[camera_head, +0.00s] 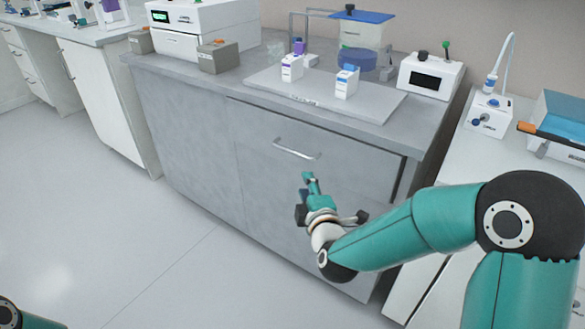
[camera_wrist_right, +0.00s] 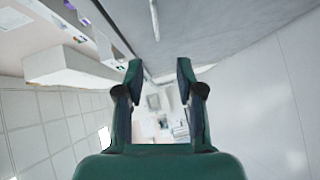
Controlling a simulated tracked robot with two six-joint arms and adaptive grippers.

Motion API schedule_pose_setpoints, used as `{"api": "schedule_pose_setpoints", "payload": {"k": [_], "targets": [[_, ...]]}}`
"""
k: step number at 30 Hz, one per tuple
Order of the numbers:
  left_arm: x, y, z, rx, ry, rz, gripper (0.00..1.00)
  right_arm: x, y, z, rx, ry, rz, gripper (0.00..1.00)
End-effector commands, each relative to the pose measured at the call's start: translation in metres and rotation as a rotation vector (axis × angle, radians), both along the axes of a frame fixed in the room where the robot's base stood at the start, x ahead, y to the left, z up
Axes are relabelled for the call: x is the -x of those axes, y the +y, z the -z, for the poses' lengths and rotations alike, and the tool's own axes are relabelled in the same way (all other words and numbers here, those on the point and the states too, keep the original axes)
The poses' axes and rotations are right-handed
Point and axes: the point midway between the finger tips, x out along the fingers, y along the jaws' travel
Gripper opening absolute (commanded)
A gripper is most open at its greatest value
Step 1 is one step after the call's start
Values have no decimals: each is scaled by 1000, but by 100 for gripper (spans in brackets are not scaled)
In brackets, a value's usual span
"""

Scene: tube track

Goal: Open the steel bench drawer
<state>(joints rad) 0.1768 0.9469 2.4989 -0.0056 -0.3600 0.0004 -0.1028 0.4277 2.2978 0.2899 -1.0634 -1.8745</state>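The steel bench has a wide grey drawer (camera_head: 345,158) below its worktop, with a pale horizontal bar handle (camera_head: 297,151). The drawer front looks about flush with the bench; a dark strip runs down its right end. My right gripper (camera_head: 308,178) is just below and right of the handle in the head view and appears apart from it. In the right wrist view my right gripper (camera_wrist_right: 159,80) has its fingers spread with nothing between them. A pale bar (camera_wrist_right: 155,20) beyond the fingertips appears to be the handle. My left gripper is out of view.
On the worktop are a grey tray (camera_head: 380,106) with small white boxes (camera_head: 346,82), a white device (camera_head: 430,77) and grey blocks (camera_head: 218,57). A white bench (camera_head: 480,150) stands at the right. The floor (camera_head: 120,240) in front left is clear.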

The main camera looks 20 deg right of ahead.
Motion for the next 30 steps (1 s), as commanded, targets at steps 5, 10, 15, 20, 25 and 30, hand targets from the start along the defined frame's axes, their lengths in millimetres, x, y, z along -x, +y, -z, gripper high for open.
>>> {"api": "schedule_pose_setpoints", "payload": {"k": [5,10,15,20,25,30], "targets": [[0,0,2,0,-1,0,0,-13,-3,-3,27,-14,5,37],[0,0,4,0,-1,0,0,-39,-6,2,26,-14,5,37],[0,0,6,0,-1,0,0,-75,-11,8,26,-12,6,37],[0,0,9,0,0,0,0,-107,-14,12,24,-11,5,37],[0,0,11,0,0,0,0,-136,-17,16,24,-11,5,37],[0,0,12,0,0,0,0,-155,-20,19,24,-10,5,37]]}}
